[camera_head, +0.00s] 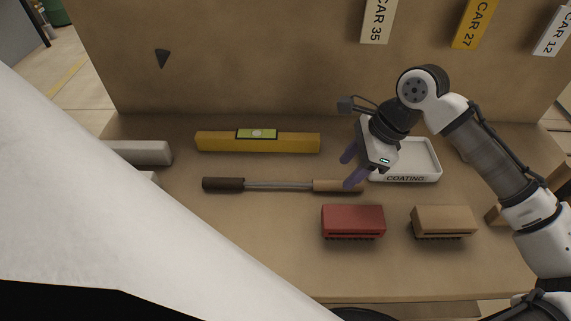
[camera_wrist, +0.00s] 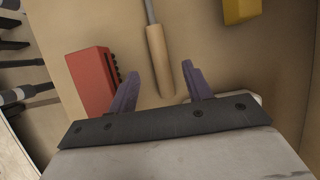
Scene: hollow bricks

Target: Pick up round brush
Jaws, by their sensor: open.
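A long thin tool, which looks like the round brush (camera_head: 280,185), lies flat on the table in the head view. It has a dark end at left, a grey metal shaft and a tan cylindrical end at right. My gripper (camera_head: 351,166) is open above the tan end, its purple fingers pointing down and left. In the wrist view the tan end of the round brush (camera_wrist: 158,58) lies between the two spread fingers of my gripper (camera_wrist: 160,76). I see no contact, and the height gap is hard to tell.
A red block brush (camera_head: 353,220) and a tan block brush (camera_head: 444,220) sit in front. A yellow spirit level (camera_head: 220,142) lies behind. A white tray marked COATING (camera_head: 435,176) stands right of my gripper. A backboard (camera_head: 260,60) with labels rises behind the table.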

